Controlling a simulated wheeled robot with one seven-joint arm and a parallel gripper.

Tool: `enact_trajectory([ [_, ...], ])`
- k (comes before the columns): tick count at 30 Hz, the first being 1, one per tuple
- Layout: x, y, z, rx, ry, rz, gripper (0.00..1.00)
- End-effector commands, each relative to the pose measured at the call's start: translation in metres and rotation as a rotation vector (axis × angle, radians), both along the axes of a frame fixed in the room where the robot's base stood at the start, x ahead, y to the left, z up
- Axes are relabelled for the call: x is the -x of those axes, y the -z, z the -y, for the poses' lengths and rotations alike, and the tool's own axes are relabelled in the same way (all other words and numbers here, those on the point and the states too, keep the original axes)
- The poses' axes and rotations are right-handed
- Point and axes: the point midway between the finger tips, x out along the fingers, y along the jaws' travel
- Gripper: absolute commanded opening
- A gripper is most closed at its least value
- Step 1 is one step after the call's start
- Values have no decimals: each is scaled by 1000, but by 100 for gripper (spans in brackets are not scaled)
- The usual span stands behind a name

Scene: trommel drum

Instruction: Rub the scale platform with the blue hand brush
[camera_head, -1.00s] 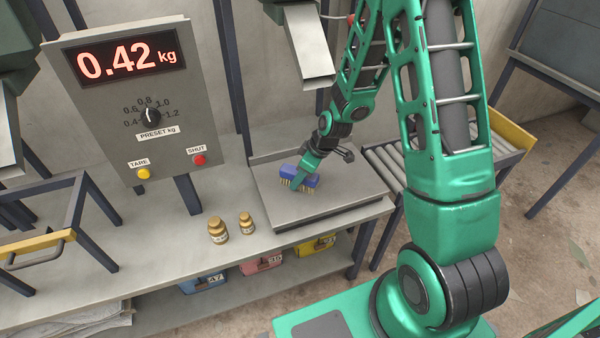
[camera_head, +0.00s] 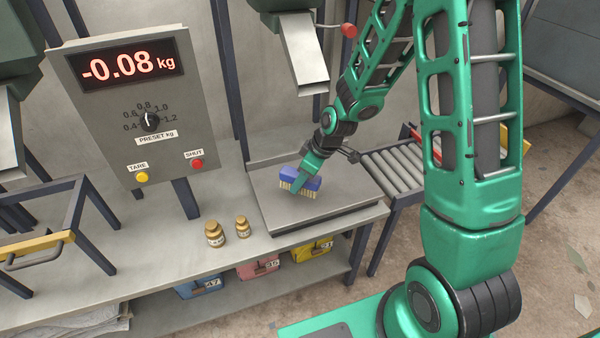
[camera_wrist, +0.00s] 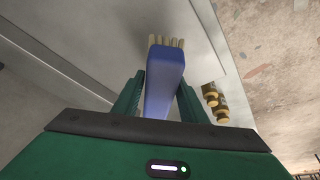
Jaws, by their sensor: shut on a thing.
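The blue hand brush (camera_head: 310,178) with pale bristles is at the scale platform (camera_head: 343,200), a flat grey plate on the bench. My gripper (camera_head: 302,181) is shut on the brush, with the bristles pointing down at the plate. In the wrist view the brush (camera_wrist: 164,82) lies between the two green fingers (camera_wrist: 160,98), bristles at its far end. The bristles look on or just above the plate; I cannot tell whether they touch. The display (camera_head: 121,66) reads -0.08 kg.
Two brass weights (camera_head: 215,233) stand on the bench left of the platform. A metal chute (camera_head: 303,52) hangs above and behind it. A roller conveyor (camera_head: 395,172) is to its right. Numbered bins (camera_head: 258,268) sit below. A control panel (camera_head: 185,125) stands at left.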

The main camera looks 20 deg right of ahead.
Motion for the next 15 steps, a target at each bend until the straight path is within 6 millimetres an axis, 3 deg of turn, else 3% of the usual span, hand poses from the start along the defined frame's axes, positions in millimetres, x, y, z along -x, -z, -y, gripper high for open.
enact_trajectory([
  [9,0,-27,-3,0,-5,3,14],
  [15,0,-30,-4,-1,-6,-1,14],
])
